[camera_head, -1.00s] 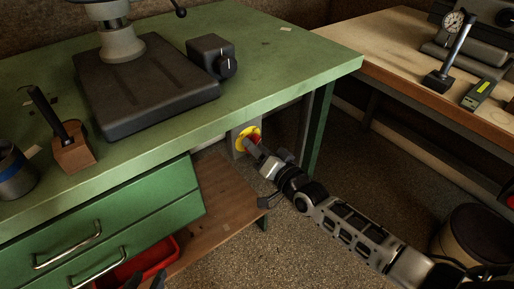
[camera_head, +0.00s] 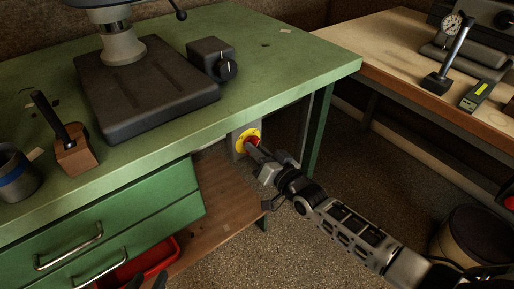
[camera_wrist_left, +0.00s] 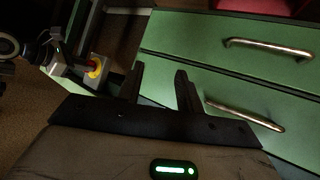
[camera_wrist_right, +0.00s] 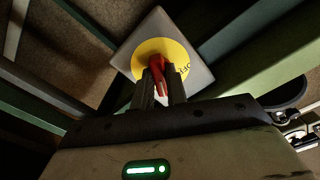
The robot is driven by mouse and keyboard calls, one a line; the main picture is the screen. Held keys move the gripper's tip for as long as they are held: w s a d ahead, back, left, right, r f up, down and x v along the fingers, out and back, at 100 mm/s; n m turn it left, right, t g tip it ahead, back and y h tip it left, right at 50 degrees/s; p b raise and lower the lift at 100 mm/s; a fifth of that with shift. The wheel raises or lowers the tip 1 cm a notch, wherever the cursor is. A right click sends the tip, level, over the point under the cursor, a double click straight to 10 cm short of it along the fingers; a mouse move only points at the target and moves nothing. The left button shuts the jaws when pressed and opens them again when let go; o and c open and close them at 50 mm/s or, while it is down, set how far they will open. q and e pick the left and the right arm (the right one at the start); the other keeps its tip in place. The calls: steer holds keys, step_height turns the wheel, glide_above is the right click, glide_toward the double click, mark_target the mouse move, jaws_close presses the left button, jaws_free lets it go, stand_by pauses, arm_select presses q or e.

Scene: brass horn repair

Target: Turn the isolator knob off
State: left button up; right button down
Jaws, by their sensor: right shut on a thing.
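The isolator is a grey box (camera_wrist_right: 198,72) with a yellow round plate (camera_wrist_right: 180,54) and a red knob (camera_wrist_right: 157,67), under the green bench's right end. In the head view the knob (camera_head: 254,142) is partly covered by my right gripper (camera_head: 258,150). In the right wrist view my right gripper (camera_wrist_right: 160,82) is closed around the knob, one finger on each side. Lettering on the plate's right side is partly hidden. My left gripper (camera_wrist_left: 160,70) is open and empty in front of the green drawers; its fingertips just show at the head view's bottom edge (camera_head: 147,283).
The green bench (camera_head: 285,60) carries a dark machine base (camera_head: 145,90), a small black box with a dial (camera_head: 210,58) and a wooden block (camera_head: 75,155). Drawers (camera_head: 100,225) and a red bin (camera_head: 150,260) sit below. A bench leg (camera_head: 318,130) stands right of the isolator.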

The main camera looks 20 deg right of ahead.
steer(key=shift+w+d+r+n+p, duration=0.1)
steer(key=shift+n+p, duration=0.35)
steer(key=shift+n, duration=3.25)
steer(key=shift+r+n+p, duration=0.1)
steer(key=shift+n+p, duration=0.3)
steer(key=shift+n, duration=3.3)
steer(key=c, duration=1.4)
jaws_free()
steer(key=shift+f, duration=0.1)
steer(key=v, duration=1.6)
